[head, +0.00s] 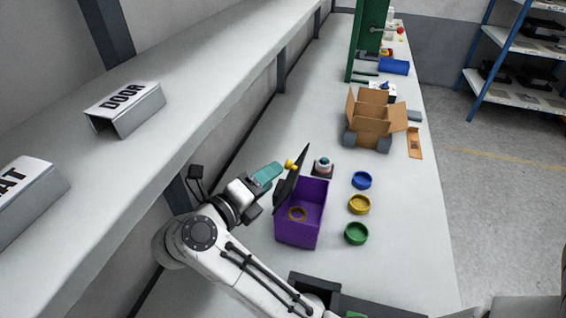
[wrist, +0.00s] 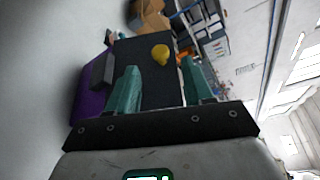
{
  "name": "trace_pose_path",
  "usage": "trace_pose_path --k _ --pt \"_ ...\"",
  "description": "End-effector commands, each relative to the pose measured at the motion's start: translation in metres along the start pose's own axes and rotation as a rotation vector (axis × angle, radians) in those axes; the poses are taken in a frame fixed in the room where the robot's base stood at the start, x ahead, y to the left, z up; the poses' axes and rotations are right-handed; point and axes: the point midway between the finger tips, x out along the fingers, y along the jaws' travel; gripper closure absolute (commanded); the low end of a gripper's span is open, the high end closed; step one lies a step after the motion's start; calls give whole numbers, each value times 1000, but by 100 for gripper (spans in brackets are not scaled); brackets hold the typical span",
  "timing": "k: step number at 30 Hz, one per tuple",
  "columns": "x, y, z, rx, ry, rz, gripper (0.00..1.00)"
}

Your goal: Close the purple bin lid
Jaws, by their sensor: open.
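The purple bin (head: 313,205) stands on the bench with its top open. A copper-coloured ring (head: 297,214) lies inside. Its dark lid (head: 284,192) stands raised, tilted up along the bin's left side, with a yellow knob (head: 290,165) on its outer face. My gripper (head: 276,170) is left of the lid, its teal fingers pointing toward the knob. In the wrist view the fingers of my gripper (wrist: 162,76) are spread apart, with the knob (wrist: 160,54) between and beyond their tips. The lid (wrist: 143,52) fills the space behind, and the purple bin (wrist: 90,98) shows at left.
Blue (head: 362,180), yellow (head: 359,204) and green (head: 356,233) round dishes stand right of the bin. An open cardboard box (head: 372,122) is farther back. A long raised shelf (head: 190,85) runs along the left.

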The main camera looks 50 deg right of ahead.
Motion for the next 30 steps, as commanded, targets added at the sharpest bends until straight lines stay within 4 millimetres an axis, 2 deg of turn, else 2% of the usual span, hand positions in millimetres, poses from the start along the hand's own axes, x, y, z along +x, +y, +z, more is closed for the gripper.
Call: trace_pose_path --k 3,10,15,23,30 --pt "23 -2 0 0 3 -2 49" --pt "52 -1 0 1 2 -1 49" --pt "60 0 0 1 -1 0 49" --pt "61 0 0 2 -1 0 49" --pt "61 0 0 2 -1 0 72"
